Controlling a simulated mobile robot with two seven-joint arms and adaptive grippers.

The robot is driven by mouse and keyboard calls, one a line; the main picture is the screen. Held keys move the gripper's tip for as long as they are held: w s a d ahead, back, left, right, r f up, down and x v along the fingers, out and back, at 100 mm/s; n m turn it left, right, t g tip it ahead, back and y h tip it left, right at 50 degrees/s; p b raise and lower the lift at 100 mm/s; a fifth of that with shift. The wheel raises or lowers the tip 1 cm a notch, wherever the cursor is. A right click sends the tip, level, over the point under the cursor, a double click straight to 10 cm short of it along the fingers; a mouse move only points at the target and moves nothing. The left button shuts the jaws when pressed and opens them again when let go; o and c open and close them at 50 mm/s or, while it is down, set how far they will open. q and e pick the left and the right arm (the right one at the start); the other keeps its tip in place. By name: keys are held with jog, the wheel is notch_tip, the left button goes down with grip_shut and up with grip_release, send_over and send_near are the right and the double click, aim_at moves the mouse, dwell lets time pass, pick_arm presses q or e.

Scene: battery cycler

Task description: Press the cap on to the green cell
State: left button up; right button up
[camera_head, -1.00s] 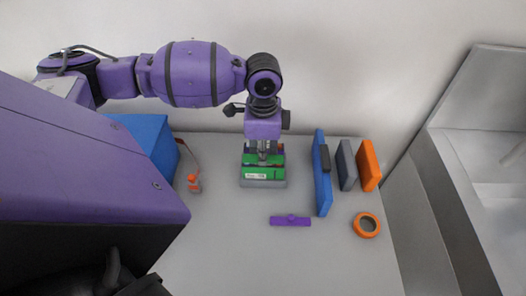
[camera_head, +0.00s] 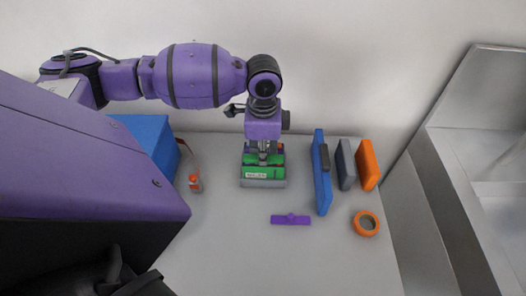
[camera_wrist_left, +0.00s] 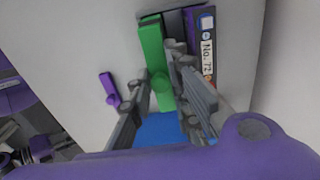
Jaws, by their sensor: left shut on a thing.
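The green cell (camera_head: 262,183) stands in a row of cells in a grey holder at the back of the table, its label facing front. A flat green cap (camera_wrist_left: 152,50) with a round knob lies along the cell's top, as seen in the left wrist view. I cannot tell whether it is fully seated. My left gripper (camera_head: 263,153) comes straight down over the cell. It is shut on the cap, its fingers (camera_wrist_left: 160,78) either side of the knob. The fingers hide part of the cap. My right gripper does not show.
A purple cap (camera_head: 290,219) lies in front of the holder. Blue (camera_head: 322,175), grey (camera_head: 345,165) and orange (camera_head: 368,165) panels stand to the right, with an orange ring (camera_head: 366,223) before them. A blue box (camera_head: 150,138) is at left.

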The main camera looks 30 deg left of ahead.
pick_arm(q)
jog(key=shift+f, duration=0.4)
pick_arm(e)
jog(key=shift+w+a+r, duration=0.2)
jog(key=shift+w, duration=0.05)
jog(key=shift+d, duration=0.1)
pick_arm(q)
jog(key=o, duration=1.4)
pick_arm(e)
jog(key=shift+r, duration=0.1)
